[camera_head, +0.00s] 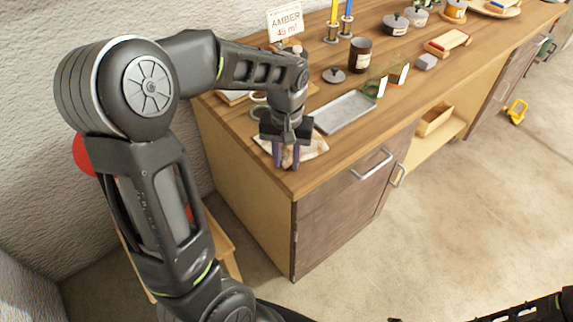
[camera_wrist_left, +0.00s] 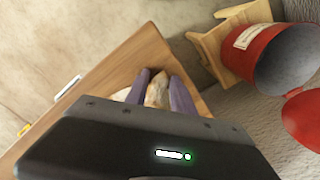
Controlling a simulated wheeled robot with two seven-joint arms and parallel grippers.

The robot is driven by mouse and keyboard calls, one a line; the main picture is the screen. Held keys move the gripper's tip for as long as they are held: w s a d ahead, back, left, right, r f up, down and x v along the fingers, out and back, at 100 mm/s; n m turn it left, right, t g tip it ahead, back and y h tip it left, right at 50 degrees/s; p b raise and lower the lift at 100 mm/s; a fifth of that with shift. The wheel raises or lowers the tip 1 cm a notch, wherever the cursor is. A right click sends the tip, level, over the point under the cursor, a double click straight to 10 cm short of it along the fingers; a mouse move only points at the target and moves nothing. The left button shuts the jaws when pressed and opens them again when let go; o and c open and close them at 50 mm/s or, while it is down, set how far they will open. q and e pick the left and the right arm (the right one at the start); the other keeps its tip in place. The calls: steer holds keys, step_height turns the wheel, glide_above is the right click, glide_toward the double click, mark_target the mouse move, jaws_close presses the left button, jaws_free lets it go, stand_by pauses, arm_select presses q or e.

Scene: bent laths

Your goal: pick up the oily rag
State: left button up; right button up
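The oily rag (camera_head: 313,146) is a crumpled cream cloth with brownish stains, on the near left corner of the wooden counter. My left gripper (camera_head: 287,163) points down over it, with its two purple fingers apart. In the left wrist view the rag (camera_wrist_left: 155,93) shows between the fingers (camera_wrist_left: 160,92), and some of it shows beyond the left finger. The gripper is open; I cannot tell whether the fingertips touch the cloth. The gripper hides part of the rag in the head view. My right gripper is not in view.
A grey metal tray (camera_head: 345,112) lies right beside the rag. A dark jar (camera_head: 360,55), a grey lid (camera_head: 334,75) and an AMBER sign (camera_head: 286,22) stand farther back. In the left wrist view a red bucket (camera_wrist_left: 270,55) rests on a wooden stool (camera_wrist_left: 212,48) beside the counter.

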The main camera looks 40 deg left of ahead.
arm_select(q)
steer(key=c, duration=0.4)
steer(key=shift+c, duration=0.5)
steer(key=shift+r, duration=0.15)
jaws_close()
step_height(320, 180, up, 12)
steer(key=p, duration=0.9)
